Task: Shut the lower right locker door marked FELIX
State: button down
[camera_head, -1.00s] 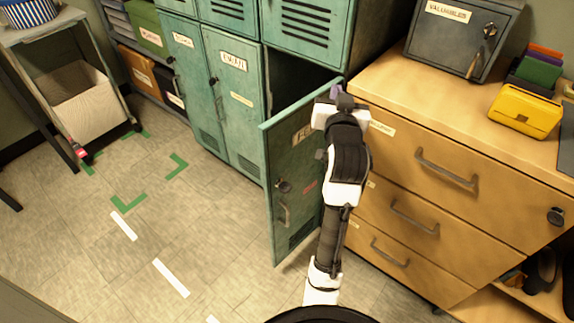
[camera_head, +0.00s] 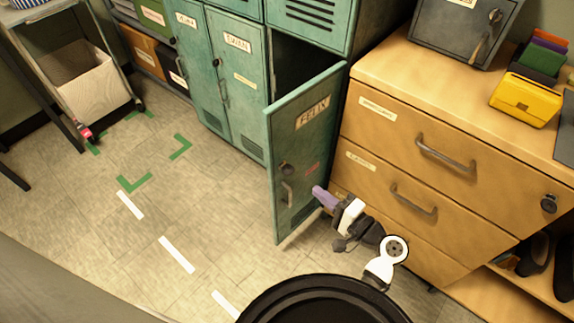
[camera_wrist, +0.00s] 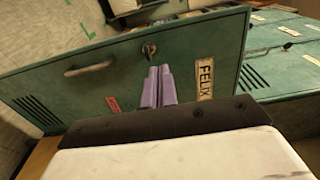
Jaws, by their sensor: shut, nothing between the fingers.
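The green locker door marked FELIX (camera_head: 307,150) stands swung open, its outer face towards the drawer cabinet side. The dark opening of its locker (camera_head: 290,65) shows behind it. The door has a lock knob and a grey handle (camera_head: 287,193). My gripper (camera_head: 318,192) is low, just right of the door's outer face, with its purple fingers pointing at it. In the wrist view the closed fingers (camera_wrist: 157,80) lie in front of the door face (camera_wrist: 125,75), between the lock and the name label (camera_wrist: 206,79). I cannot tell whether they touch the door.
A wooden drawer cabinet (camera_head: 440,130) with protruding handles stands close to the right of the door and my arm. Closed green lockers (camera_head: 237,90) stand to the left. The floor (camera_head: 215,210) left of the door is clear, with green and white markings.

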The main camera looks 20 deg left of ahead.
aim_at(279, 160)
jog(key=p+x, duration=0.2)
jog(key=x, duration=1)
jog(key=shift+w+a, duration=0.2)
jog(key=shift+w, duration=0.05)
